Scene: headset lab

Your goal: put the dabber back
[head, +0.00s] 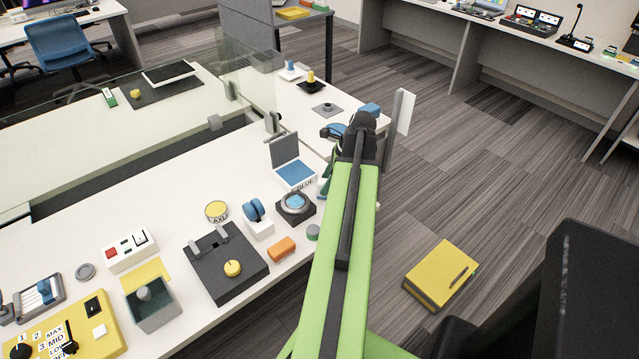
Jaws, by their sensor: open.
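No piece is clearly marked as the dabber in the head view. Two small upright knobbed pieces stand at the far end of the white desk: a blue one (290,66) on a pale base and a yellow one (311,77) on a dark base.
A blue block (369,109) lies just beyond my gripper. A clear screen (130,90) stands behind. A yellow case (441,275) lies on the floor.

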